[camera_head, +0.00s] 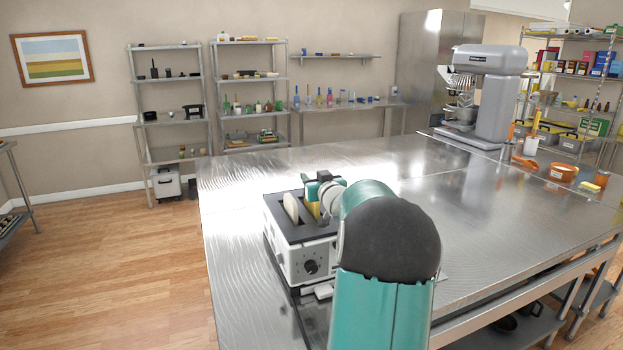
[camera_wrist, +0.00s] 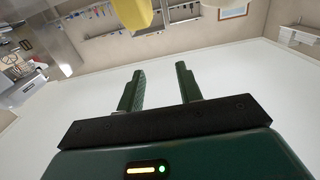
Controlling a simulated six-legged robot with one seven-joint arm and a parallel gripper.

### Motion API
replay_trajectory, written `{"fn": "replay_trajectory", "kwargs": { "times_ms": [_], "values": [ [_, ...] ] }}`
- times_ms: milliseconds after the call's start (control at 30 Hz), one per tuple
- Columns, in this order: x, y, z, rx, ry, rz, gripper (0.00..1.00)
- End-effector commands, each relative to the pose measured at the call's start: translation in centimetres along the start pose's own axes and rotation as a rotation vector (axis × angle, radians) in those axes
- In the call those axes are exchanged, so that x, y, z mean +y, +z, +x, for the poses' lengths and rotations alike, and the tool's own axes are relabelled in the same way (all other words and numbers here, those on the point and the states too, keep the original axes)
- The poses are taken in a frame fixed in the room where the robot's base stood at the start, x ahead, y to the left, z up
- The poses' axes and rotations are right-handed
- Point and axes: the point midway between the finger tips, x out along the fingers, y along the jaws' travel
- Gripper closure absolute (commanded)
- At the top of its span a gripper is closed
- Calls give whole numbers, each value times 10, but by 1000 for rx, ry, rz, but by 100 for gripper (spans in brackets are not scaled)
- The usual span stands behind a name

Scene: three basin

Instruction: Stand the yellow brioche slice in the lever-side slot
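The toaster (camera_head: 290,258), white with a black top and a dial on its near face, stands on the steel table. A pale slice (camera_head: 291,207) stands upright in its left slot. The yellow brioche slice (camera_head: 312,208) is upright at the right slot, partly hidden by my arm; how deep it sits is unclear. It also shows at the top of the wrist view (camera_wrist: 133,12), beyond my fingertips. My gripper (camera_wrist: 158,80) has its two green fingers apart with nothing between them. In the head view my gripper (camera_head: 316,184) is over the toaster, beside the yellow slice.
The steel table (camera_head: 480,215) is largely clear to the right of my arm. A stand mixer (camera_head: 490,95) stands at the back right. An orange bowl (camera_head: 562,173) and small items are at the right edge. Shelves (camera_head: 168,115) line the back wall.

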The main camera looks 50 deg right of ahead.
Motion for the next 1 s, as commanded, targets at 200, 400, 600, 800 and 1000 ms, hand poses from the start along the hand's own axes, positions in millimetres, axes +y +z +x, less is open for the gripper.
{"fn": "replay_trajectory", "kwargs": {
  "times_ms": [200,400,600,800,1000],
  "values": [
    [1,-3,-51,3,3,-4,64],
    [0,-2,-86,3,2,-2,64],
    [0,-2,-100,4,1,-2,64],
    [-4,-4,-100,1,1,-5,64],
    [-68,-15,-100,-77,26,-45,64]
  ]
}}
